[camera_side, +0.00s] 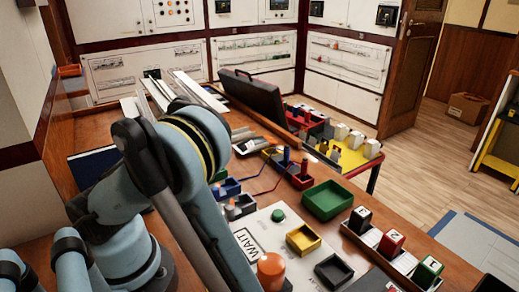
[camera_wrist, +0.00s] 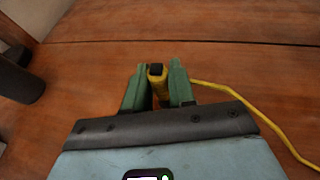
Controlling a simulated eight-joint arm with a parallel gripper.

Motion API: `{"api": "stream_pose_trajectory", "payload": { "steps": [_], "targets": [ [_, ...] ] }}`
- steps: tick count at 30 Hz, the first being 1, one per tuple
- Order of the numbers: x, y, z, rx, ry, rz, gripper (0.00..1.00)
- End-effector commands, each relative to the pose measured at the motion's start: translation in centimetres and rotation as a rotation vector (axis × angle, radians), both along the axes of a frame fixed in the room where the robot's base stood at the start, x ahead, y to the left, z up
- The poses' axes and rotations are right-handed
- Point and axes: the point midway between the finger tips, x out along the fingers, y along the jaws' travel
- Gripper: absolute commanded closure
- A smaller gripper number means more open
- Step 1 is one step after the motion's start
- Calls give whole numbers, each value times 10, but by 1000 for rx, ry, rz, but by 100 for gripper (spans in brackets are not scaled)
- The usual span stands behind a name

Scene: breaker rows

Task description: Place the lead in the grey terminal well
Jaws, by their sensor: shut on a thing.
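In the wrist view my gripper (camera_wrist: 159,72) has green fingers shut on the yellow end of a lead (camera_wrist: 157,85). The end has a dark tip between the fingertips. The yellow cable (camera_wrist: 245,98) trails from it to the right and down, out of the frame. In the side view my arm hides my gripper and the held lead.
In the side view a green tray (camera_side: 328,201), a yellow tray (camera_side: 303,240) and a black tray (camera_side: 333,271) sit at the right. A rack holds labelled blocks (camera_side: 391,243). An orange knob (camera_side: 271,270) stands near the front.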

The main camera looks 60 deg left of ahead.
Motion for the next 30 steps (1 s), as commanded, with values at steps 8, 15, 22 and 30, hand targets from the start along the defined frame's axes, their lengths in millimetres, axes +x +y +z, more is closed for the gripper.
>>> {"api": "stream_pose_trajectory", "payload": {
  "steps": [8, 15, 22, 30],
  "targets": [
    [0, 0, -1, 0, 0, 0, 100],
    [0, 0, -3, 0, 0, 0, 53],
    [0, 0, -3, 0, 0, 0, 50],
    [13, 3, 6, 2, 0, 4, 50]
  ]
}}
